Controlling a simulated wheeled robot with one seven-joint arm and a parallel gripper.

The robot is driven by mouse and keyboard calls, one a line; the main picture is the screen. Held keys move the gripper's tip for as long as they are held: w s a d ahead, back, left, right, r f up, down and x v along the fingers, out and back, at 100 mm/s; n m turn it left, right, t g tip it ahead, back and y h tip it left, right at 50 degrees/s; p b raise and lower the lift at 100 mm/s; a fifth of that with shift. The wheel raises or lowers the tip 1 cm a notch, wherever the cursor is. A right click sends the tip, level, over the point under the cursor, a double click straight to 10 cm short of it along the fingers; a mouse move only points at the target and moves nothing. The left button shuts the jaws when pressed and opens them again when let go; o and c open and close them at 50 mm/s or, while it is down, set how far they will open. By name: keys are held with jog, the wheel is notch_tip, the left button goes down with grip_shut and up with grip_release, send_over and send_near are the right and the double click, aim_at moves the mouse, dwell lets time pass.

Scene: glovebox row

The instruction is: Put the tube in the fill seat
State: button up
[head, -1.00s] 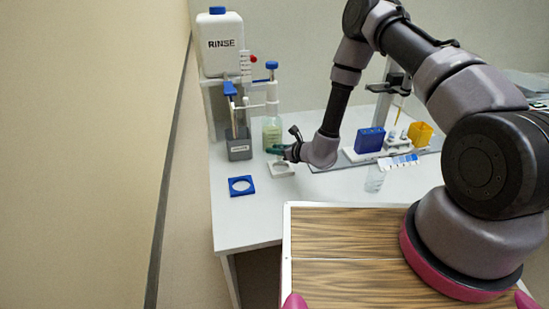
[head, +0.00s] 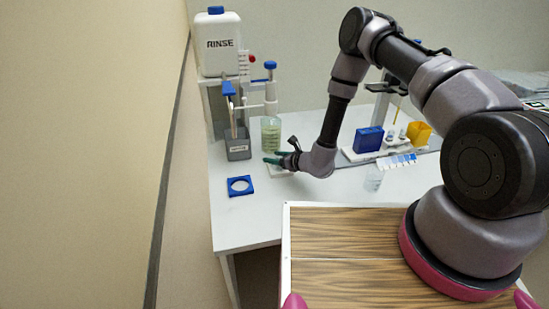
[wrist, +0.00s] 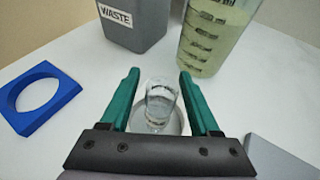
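A clear glass tube (wrist: 161,98) stands upright between my gripper's green fingers in the wrist view. My gripper (wrist: 159,76) is open, with a visible gap between each finger and the tube. The tube's lower end is at the round opening of a pale seat (wrist: 176,125); how deep it sits is hard to tell. In the head view my gripper (head: 268,157) is low over this white seat block (head: 280,172), fingers spread and pointing left. The tube cannot be made out there. A blue square seat (head: 240,186) with an empty round hole lies to the left, also in the wrist view (wrist: 62,103).
A grey WASTE container (wrist: 135,28) and a bottle of pale green liquid (wrist: 213,38) stand close beyond the fingers. A RINSE tank (head: 219,45) stands behind. The front bench is clear.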

jog(key=shift+r, duration=0.25)
jog(key=v, duration=1.2)
jog(key=a+r+n+g+y, duration=0.35)
jog(key=r+n, duration=0.25)
jog(key=r, duration=1.1)
jog(key=s+r+n+g, duration=0.3)
jog(key=r+n, duration=0.1)
jog(key=r, duration=0.4)
jog(key=s+r+n+g, duration=0.2)
jog(key=s+r+n, duration=0.2)
jog(key=r, duration=0.3)
jog(key=s+d+r+n+t+h, duration=0.2)
jog(key=s+d+r+n+h, duration=0.1)
jog(key=d, duration=0.4)
jog(key=s+d+r+n+t+h, duration=0.2)
jog(key=s+d+r+h, duration=0.2)
jog(key=s+d+r, duration=0.2)
jog(key=s+d+r+n+t+h, duration=0.2)
jog(key=s+d+r+n+h, duration=0.1)
jog(key=d+r, duration=0.5)
jog(key=shift+s+d+n+h, duration=0.3)
jog(key=shift+s+d+h, duration=0.45)
jog(key=shift+d, duration=0.5)
